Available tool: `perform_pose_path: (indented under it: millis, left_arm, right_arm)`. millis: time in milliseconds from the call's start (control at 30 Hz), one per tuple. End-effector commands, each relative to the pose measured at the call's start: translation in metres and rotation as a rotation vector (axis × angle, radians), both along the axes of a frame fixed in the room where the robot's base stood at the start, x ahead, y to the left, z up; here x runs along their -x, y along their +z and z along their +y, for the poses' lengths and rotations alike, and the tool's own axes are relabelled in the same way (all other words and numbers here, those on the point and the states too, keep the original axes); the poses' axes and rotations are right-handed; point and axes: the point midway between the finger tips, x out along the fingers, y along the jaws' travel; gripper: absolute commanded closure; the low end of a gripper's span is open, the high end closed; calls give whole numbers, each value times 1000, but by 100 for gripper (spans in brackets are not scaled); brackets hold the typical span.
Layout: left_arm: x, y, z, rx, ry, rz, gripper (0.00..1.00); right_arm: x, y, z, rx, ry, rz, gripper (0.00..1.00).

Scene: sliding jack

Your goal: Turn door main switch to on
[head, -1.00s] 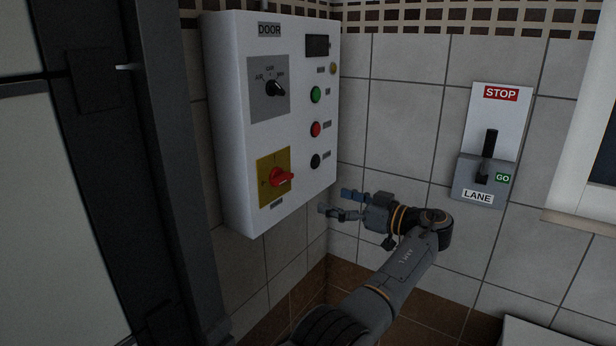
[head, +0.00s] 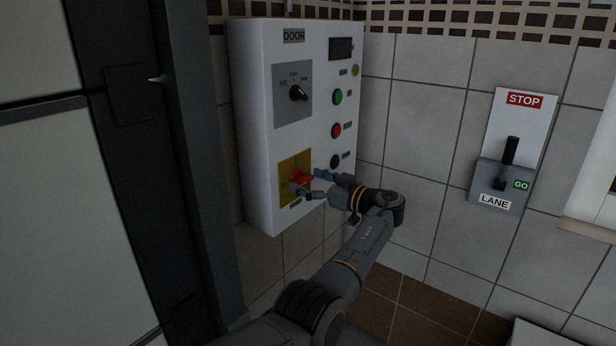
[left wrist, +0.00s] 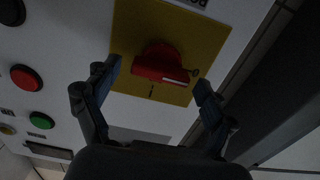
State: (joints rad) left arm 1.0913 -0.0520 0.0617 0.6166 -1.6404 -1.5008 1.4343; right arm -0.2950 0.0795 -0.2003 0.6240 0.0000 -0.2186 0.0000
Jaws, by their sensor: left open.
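The door main switch is a red rotary handle (head: 301,177) on a yellow plate (head: 287,164), low on the white DOOR panel (head: 258,120). In the left wrist view the red handle (left wrist: 162,64) sits on its yellow plate (left wrist: 190,25), ahead of and between my fingers, with its pointer lying roughly crosswise. My left gripper (head: 308,184) is open at the handle, one finger on each side; it also shows in the left wrist view (left wrist: 155,85). I cannot tell whether the fingers touch the handle. My right gripper is not in view.
Above the switch is a black selector knob (head: 298,93). Green (head: 337,97), red (head: 336,131) and black (head: 335,162) buttons line the panel's right side. A LANE lever box (head: 500,185) hangs on the tiled wall at right. A dark door frame (head: 190,150) stands at left.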

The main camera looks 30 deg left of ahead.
Motion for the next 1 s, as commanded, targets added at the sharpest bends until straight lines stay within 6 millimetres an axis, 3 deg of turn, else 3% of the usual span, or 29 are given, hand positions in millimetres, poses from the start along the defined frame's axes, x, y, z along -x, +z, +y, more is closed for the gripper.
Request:
perform_pose_path:
  millis: [300, 567, 1000]
  left_arm:
    - [0, 0, 2, 0, -1, 0, 16]
    - [0, 0, 2, 0, -1, 0, 69]
    - [-1, -3, 2, -8, -2, 81, 70]
  right_arm:
    - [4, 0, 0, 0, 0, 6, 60]
    - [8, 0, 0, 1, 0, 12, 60]
    - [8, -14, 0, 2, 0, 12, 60]
